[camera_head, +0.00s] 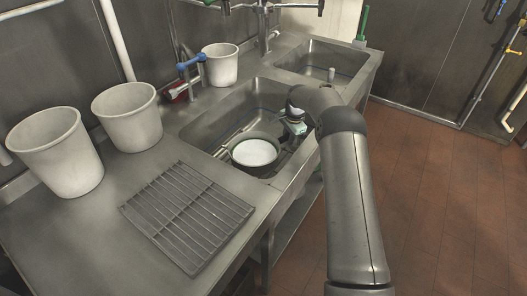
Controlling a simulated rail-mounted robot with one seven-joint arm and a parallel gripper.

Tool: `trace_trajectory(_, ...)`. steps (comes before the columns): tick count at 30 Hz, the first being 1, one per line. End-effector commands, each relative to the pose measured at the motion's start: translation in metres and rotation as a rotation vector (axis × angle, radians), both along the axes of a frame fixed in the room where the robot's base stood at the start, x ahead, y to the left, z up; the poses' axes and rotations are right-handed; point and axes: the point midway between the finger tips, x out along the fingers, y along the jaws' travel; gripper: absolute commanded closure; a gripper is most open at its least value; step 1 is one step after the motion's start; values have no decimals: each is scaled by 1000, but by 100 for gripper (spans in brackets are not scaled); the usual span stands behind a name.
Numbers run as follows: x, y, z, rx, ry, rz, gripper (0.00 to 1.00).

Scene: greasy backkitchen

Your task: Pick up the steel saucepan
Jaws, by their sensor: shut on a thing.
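The steel saucepan (254,153) is a round, dark-rimmed pan with a pale, bright inside. It is in the near sink basin (212,128), towards the basin's front right corner, and looks about upright. My arm reaches in from the right and bends down over the basin's front edge. My gripper (287,143) is at the right side of the pan and is shut on it. The fingertips and the exact place of the grip are small and partly hidden. I cannot tell whether the pan touches the basin floor.
A ribbed dark rack (187,215) lies on the steel counter. Two pale buckets (56,150) (128,116) stand at the left, and another (220,64) stands behind the basin. A blue-handled tap (190,63) rises nearby. A second basin (322,62) is further back. The tiled floor at right is clear.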

Motion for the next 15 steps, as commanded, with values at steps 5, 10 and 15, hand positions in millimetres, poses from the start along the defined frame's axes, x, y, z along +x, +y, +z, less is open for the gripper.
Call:
trace_trajectory(5, 0, 0, 0, 0, 0, 0, 100)
trace_trajectory(10, 1, 1, 3, 2, -4, -1, 100)
trace_trajectory(15, 1, 0, 5, 2, -5, -1, 100)
